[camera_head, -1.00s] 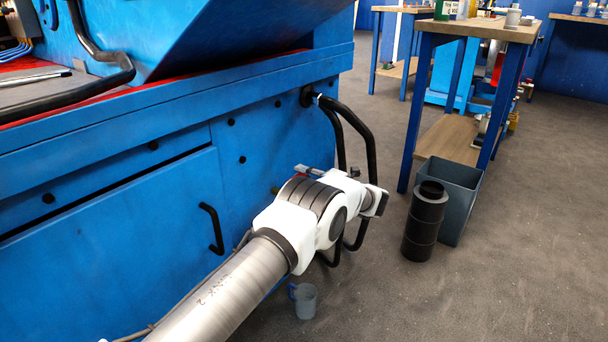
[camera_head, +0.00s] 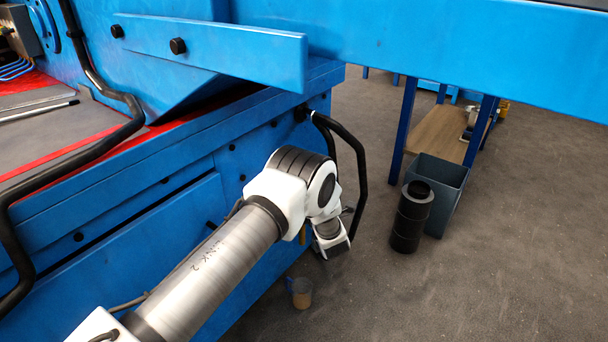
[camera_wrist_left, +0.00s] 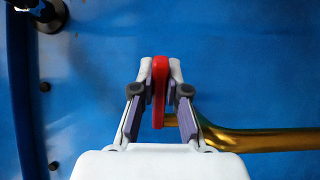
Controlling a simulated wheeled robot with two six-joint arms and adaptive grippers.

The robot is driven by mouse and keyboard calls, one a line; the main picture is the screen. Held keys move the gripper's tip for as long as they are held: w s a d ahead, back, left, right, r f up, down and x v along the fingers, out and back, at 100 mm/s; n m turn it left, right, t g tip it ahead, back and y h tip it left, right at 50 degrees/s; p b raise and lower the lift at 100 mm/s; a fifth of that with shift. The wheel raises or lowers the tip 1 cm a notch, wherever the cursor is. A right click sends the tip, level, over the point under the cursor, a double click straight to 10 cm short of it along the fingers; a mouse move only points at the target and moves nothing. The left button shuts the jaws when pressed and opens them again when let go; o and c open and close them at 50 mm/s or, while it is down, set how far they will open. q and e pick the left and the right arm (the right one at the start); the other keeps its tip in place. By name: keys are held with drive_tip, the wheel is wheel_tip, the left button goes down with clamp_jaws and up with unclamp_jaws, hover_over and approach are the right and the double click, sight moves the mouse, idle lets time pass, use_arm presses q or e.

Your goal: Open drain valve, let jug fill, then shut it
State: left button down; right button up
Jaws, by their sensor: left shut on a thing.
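In the left wrist view, my left gripper (camera_wrist_left: 160,68) is shut on a red valve handle (camera_wrist_left: 159,92), which stands upright between its fingers. A brass-coloured pipe (camera_wrist_left: 250,139) runs from behind the gripper to the right. In the head view, my left arm reaches toward the blue machine's end, and its wrist hides the fingers and the handle. The jug (camera_head: 301,294) stands upright on the floor below and looks brownish inside. It is too small to read its level, and no stream is clearly visible. My right gripper is not in view.
The blue machine (camera_head: 130,225) fills the left, with a bent black rail (camera_head: 361,180) at its end beside my wrist. A blue beam (camera_head: 440,45) crosses the top. A black cylinder (camera_head: 410,222) and a grey bin (camera_head: 452,172) stand right. Floor in front is clear.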

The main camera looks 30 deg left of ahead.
use_arm(q)
drive_tip(key=shift+s+d+m+t+h+p, duration=0.3)
drive_tip(key=shift+s+m+t+h+p, duration=0.15)
drive_tip(key=shift+m+t+h+p, duration=0.65)
drive_tip(key=shift+s+d+m+t+h+p, duration=0.25)
drive_tip(key=shift+s+m+t+h+p, duration=0.4)
drive_tip(key=shift+h, duration=0.8)
drive_tip(key=shift+s+d+m+t+h+p, duration=0.25)
drive_tip(key=shift+m+t+h+p, duration=0.35)
drive_tip(key=shift+m+t+h, duration=0.5)
drive_tip(key=shift+d+h, duration=0.1)
drive_tip(key=shift+h, duration=0.25)
drive_tip(key=c, duration=1.2)
unclamp_jaws()
drive_tip(key=shift+w, duration=0.1)
drive_tip(key=shift+o, duration=0.2)
drive_tip(key=v, duration=1.2)
